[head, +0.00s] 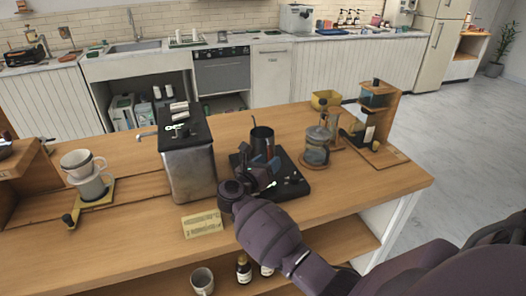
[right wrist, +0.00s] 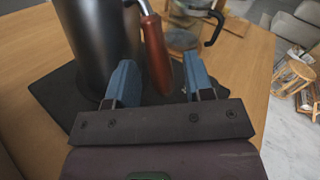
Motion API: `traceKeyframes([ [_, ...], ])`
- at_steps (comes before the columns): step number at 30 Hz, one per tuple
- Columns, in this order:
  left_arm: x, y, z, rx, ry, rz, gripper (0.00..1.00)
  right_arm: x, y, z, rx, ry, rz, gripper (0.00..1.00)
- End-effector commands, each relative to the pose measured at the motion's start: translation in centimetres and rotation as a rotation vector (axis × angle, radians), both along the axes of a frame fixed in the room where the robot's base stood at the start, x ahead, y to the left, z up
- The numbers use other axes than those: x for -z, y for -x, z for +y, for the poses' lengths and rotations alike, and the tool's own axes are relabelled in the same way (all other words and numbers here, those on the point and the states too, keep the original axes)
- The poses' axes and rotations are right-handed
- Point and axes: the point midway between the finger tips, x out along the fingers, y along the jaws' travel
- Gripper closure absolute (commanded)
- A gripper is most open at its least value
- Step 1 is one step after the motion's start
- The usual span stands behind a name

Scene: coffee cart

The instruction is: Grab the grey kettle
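The grey kettle (head: 262,138) stands upright on a dark mat (head: 292,187) on the wooden counter. In the right wrist view the kettle (right wrist: 98,35) shows its dark body at upper left and a reddish-brown handle (right wrist: 157,50). My right gripper (head: 266,165) is on the near side of the kettle. In the right wrist view my right gripper (right wrist: 160,65) is open, its two blue fingers apart on either side of the handle's lower end. A gap shows between the handle and each finger. In the head view the gripper hides the kettle's lower part. My left gripper is not in view.
A glass French press (head: 316,147) stands just right of the kettle, and a metal box-shaped machine (head: 188,170) stands left of it. A wooden stand (head: 385,110) is at the right end. A yellowish card (head: 202,224) lies near the front edge.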

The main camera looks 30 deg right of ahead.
Motion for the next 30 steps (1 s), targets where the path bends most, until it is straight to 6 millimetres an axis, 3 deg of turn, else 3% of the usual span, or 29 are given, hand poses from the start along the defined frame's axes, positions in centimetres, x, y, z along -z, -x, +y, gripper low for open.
traceKeyframes([
  [1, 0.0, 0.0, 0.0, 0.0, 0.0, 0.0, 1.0, 0.0, 0.0, 0.0, 0.0, 0.0, 0.0, 0.61],
  [9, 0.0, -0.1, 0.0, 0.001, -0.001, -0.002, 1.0, 0.0, 0.0, 0.0, 0.0, 0.0, 0.001, 1.0],
  [23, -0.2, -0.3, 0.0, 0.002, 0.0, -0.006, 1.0, -0.5, 0.0, 0.0, -0.001, 0.001, -0.003, 1.0],
  [30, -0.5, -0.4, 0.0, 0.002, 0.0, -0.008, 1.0, -3.9, 0.0, 0.1, 0.0, -0.001, -0.008, 1.0],
])
